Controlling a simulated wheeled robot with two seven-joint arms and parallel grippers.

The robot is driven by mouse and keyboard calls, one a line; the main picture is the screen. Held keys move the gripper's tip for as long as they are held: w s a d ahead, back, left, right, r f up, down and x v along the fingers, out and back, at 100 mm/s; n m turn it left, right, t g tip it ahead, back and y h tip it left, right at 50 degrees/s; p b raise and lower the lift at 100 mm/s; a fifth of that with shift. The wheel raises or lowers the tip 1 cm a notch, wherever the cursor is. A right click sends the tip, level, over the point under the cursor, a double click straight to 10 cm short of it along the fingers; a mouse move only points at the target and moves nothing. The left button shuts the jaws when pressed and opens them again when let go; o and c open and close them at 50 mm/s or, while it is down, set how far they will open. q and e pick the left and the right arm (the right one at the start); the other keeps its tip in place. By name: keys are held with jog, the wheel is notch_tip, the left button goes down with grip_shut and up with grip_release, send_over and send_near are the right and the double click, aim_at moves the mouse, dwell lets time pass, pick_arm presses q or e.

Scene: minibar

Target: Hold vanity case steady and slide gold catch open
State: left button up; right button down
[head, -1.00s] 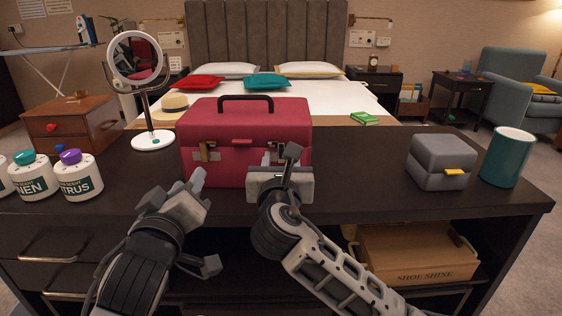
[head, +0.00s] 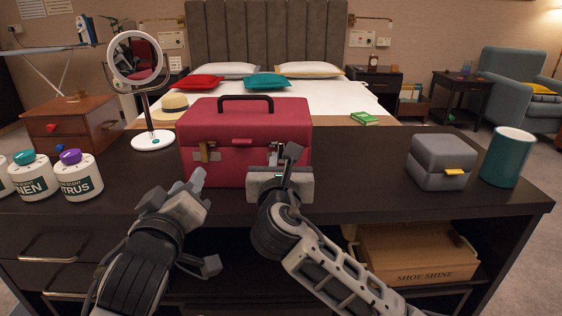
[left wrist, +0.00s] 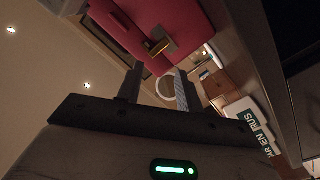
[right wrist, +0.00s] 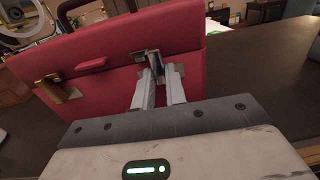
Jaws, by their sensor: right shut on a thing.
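The red vanity case (head: 225,170) stands closed on the dark counter, its black handle upright. A gold catch (head: 205,152) is on the left of its front; it also shows in the left wrist view (left wrist: 162,46) and right wrist view (right wrist: 50,88). My left gripper (head: 204,222) is open and empty, in front of and below the gold catch, apart from the case. My right gripper (head: 287,168) is at the right of the case front, shut on the right-hand catch (right wrist: 147,56), which its fingers (right wrist: 160,84) partly hide.
A round mirror (head: 136,58) on a stand is behind left of the case. White jars (head: 80,182) stand at the left. A grey box (head: 437,165) and a teal cup (head: 507,158) stand at the right. The counter (head: 360,170) between case and grey box is clear.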

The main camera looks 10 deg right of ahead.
dwell(0.8)
pick_arm(q)
jog(key=c, duration=0.6)
jog(key=shift+m, duration=0.6)
grip_shut()
jog(key=m+h, duration=0.2)
jog(key=m, duration=0.7)
jog(key=d+m+g+h, duration=0.1)
jog(key=m, duration=0.8)
jog(key=d+m+g+h, duration=0.1)
jog(key=m+h, duration=0.1)
jog(key=m, duration=0.7)
jog(key=shift+s+f+m+h, duration=0.1)
jog(key=shift+s+m+h, duration=0.2)
jog(key=shift+m, duration=0.1)
